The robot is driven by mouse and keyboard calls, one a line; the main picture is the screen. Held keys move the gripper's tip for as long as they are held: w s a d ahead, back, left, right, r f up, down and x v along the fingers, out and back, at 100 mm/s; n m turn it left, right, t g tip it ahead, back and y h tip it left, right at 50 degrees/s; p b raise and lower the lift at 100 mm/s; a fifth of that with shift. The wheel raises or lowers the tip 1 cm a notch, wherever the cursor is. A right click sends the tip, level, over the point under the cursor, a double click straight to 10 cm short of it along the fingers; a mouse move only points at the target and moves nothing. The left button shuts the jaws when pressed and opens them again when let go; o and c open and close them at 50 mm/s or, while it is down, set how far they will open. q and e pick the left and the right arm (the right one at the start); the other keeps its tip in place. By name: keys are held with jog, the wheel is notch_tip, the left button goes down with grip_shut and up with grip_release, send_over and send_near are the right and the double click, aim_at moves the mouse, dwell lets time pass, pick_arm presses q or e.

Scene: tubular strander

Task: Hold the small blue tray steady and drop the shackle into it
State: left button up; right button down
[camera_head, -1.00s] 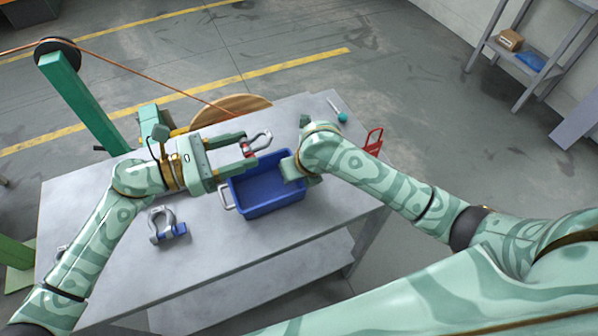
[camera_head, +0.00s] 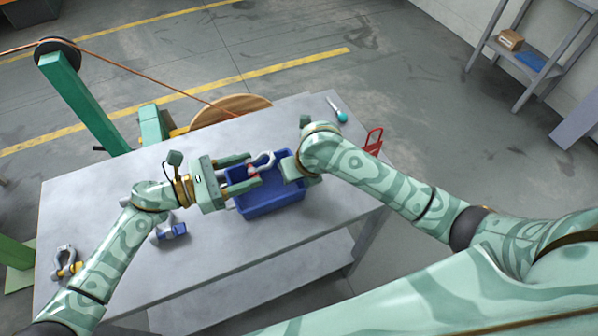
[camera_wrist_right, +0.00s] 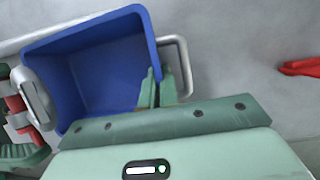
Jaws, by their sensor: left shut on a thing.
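The small blue tray (camera_head: 275,202) stands upright on the grey table; it also shows in the right wrist view (camera_wrist_right: 95,75). My left gripper (camera_head: 254,170) is shut on a grey shackle with a red pin (camera_head: 264,161), held over the tray's left and far part. In the right wrist view the shackle (camera_wrist_right: 36,98) shows at the left edge, beside the tray's opening. My right gripper (camera_wrist_right: 162,88) has its fingers close together, on either side of the tray's wall by the metal handle (camera_wrist_right: 186,65). The tray's visible inside is empty.
A shackle with a blue pin (camera_head: 172,231) and one with yellow parts (camera_head: 67,263) lie on the table's left side, near my left arm. A red tool (camera_head: 373,140) and a teal-handled tool (camera_head: 341,115) lie by the right edge.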

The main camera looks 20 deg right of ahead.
pick_arm(q)
jog(key=shift+f, duration=0.1)
jog(key=o, duration=1.2)
jog(key=shift+c, duration=0.2)
jog(key=a, duration=1.2)
jog(key=shift+s+r, duration=0.25)
jog(key=shift+s, duration=0.2)
pick_arm(e)
jog(key=c, duration=1.6)
grip_release()
jog(key=v, duration=1.2)
